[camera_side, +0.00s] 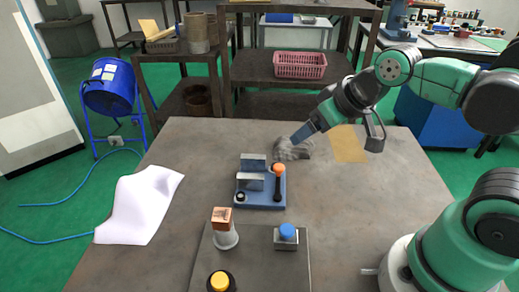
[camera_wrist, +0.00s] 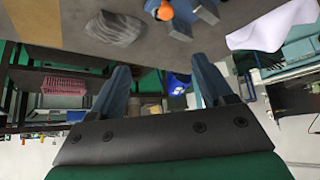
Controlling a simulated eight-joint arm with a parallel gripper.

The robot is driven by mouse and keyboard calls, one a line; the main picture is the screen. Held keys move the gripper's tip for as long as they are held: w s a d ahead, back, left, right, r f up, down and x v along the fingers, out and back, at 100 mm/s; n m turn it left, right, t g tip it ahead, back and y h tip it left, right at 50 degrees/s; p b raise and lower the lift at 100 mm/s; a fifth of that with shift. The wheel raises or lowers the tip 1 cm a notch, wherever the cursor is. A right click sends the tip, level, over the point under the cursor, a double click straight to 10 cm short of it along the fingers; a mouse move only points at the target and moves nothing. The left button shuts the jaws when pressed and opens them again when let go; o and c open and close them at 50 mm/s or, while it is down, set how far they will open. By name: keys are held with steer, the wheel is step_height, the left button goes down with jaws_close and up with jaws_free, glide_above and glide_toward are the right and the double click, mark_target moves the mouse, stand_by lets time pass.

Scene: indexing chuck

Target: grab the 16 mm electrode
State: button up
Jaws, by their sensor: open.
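My gripper (camera_side: 298,138) is over the back of the table, beside a grey rag, well behind and to the right of the block. In the wrist view my gripper (camera_wrist: 160,68) has its two fingers wide apart with nothing between them.
A blue fixture (camera_side: 270,201) with metal blocks and an orange-knobbed lever (camera_side: 278,170) stands between gripper and block. The dark plate (camera_side: 262,265) also bears a blue-topped square block (camera_side: 287,236) and a yellow button (camera_side: 219,281). The grey rag (camera_side: 290,150) and white sheet (camera_side: 140,203) lie on the table.

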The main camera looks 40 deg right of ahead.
step_height(320, 180, up, 4)
steer(key=m+t+h, duration=0.2)
steer(key=m+h, duration=0.7)
glide_above(220, 219)
steer(key=s+a, duration=0.2)
steer(key=shift+g, duration=0.3)
step_height(220, 219, down, 11)
steer(key=shift+w+d+f, duration=0.15)
steer(key=shift+f, duration=0.05)
steer(key=shift+w+d+f, duration=0.15)
steer(key=shift+d+f, duration=0.05)
steer(key=shift+f, duration=0.05)
steer(key=x, duration=0.5)
jaws_close()
